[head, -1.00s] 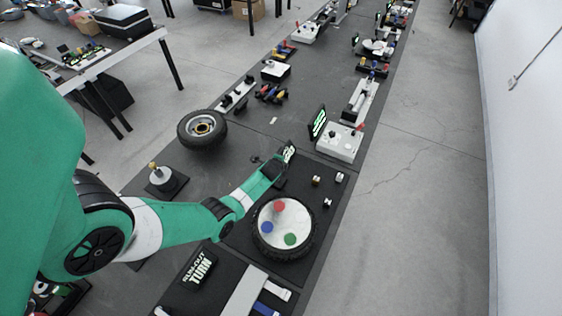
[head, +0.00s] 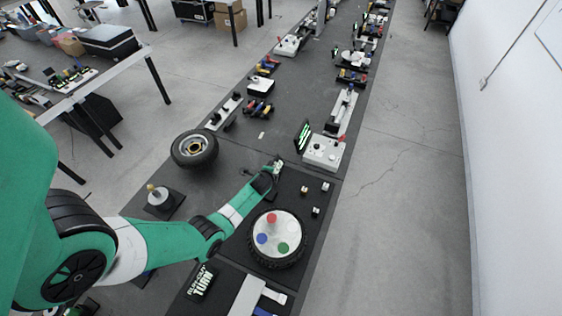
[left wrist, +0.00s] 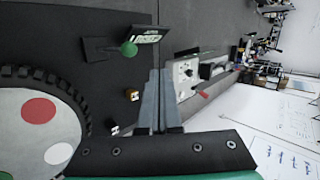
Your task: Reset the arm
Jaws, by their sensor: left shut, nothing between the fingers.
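My left gripper (head: 277,166) is at the end of the green and white arm, over the dark bench just behind the wheel-like disc. In the left wrist view its two grey fingers (left wrist: 161,95) are together with nothing between them. The disc (head: 275,247) has a black treaded rim and a pale face with red, blue and green spots; it also shows at the left of the left wrist view (left wrist: 35,115). A green ball (left wrist: 129,48) beside a small display (left wrist: 146,36) is near the fingers in that view. My right gripper is not in view.
Small metallic pieces (head: 304,190) lie right of the arm's tip. A white control box (head: 323,152) with a lit screen (head: 303,136) stands behind them. A black tire (head: 194,149) and a knobbed stand (head: 160,201) are left. Open floor (head: 400,200) lies right of the bench.

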